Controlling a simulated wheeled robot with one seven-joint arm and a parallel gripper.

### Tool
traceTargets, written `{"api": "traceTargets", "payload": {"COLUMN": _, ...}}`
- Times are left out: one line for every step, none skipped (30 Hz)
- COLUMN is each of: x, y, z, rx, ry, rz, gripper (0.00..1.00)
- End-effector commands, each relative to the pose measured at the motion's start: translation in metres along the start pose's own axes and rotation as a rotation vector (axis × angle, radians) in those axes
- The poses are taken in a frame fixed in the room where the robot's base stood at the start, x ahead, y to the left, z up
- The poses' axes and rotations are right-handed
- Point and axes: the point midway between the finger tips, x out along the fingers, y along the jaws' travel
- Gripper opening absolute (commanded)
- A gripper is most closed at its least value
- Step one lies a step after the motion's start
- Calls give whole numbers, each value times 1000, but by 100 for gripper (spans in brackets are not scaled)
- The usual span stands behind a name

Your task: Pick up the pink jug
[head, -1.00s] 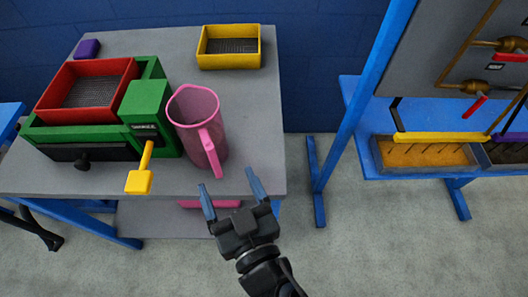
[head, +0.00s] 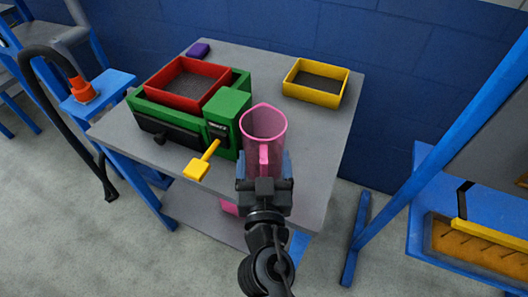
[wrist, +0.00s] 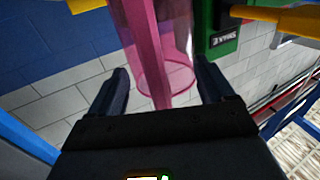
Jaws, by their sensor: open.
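The pink jug (head: 264,128) stands upright near the front right edge of the grey table, its handle facing my gripper. My gripper (head: 264,166) is open in front of the jug, with its fingers on either side of the handle in the head view. In the wrist view the jug (wrist: 160,50) shows as see-through pink between my open fingers (wrist: 163,85), with the handle running down between them. I cannot tell whether the fingers touch the jug.
A green machine (head: 228,112) with a red tray (head: 187,84) and a yellow lever (head: 199,167) stands just left of the jug. A yellow tray (head: 316,83) and a small purple block (head: 198,49) lie at the back. The grey table (head: 318,150) is clear right of the jug.

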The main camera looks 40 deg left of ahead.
Motion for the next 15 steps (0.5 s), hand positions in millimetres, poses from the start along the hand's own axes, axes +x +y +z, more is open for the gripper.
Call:
{"api": "traceTargets", "payload": {"x": 3, "y": 0, "z": 0, "rx": -1, "ry": -1, "rz": 0, "gripper": 81}}
{"api": "traceTargets", "payload": {"x": 4, "y": 0, "z": 0, "rx": -1, "ry": -1, "rz": 0, "gripper": 81}}
{"api": "traceTargets", "payload": {"x": 5, "y": 0, "z": 0, "rx": -1, "ry": 0, "rz": 0, "gripper": 81}}
{"api": "traceTargets", "payload": {"x": 5, "y": 0, "z": 0, "rx": -1, "ry": 0, "rz": 0, "gripper": 81}}
{"api": "traceTargets", "payload": {"x": 5, "y": 0, "z": 0, "rx": -1, "ry": 0, "rz": 0, "gripper": 81}}
{"api": "traceTargets", "payload": {"x": 4, "y": 0, "z": 0, "rx": -1, "ry": 0, "rz": 0, "gripper": 81}}
{"api": "traceTargets", "payload": {"x": 4, "y": 0, "z": 0, "rx": -1, "ry": 0, "rz": 0, "gripper": 81}}
{"api": "traceTargets", "payload": {"x": 4, "y": 0, "z": 0, "rx": -1, "ry": 0, "rz": 0, "gripper": 81}}
{"api": "traceTargets", "payload": {"x": 4, "y": 0, "z": 0, "rx": -1, "ry": 0, "rz": 0, "gripper": 79}}
{"api": "traceTargets", "payload": {"x": 4, "y": 0, "z": 0, "rx": -1, "ry": 0, "rz": 0, "gripper": 76}}
{"api": "traceTargets", "payload": {"x": 4, "y": 0, "z": 0, "rx": -1, "ry": 0, "rz": 0, "gripper": 74}}
{"api": "traceTargets", "payload": {"x": 4, "y": 0, "z": 0, "rx": -1, "ry": 0, "rz": 0, "gripper": 70}}
{"api": "traceTargets", "payload": {"x": 4, "y": 0, "z": 0, "rx": -1, "ry": 0, "rz": 0, "gripper": 67}}
{"api": "traceTargets", "payload": {"x": 4, "y": 0, "z": 0, "rx": -1, "ry": 0, "rz": 0, "gripper": 64}}
{"api": "traceTargets", "payload": {"x": 4, "y": 0, "z": 0, "rx": -1, "ry": 0, "rz": 0, "gripper": 60}}
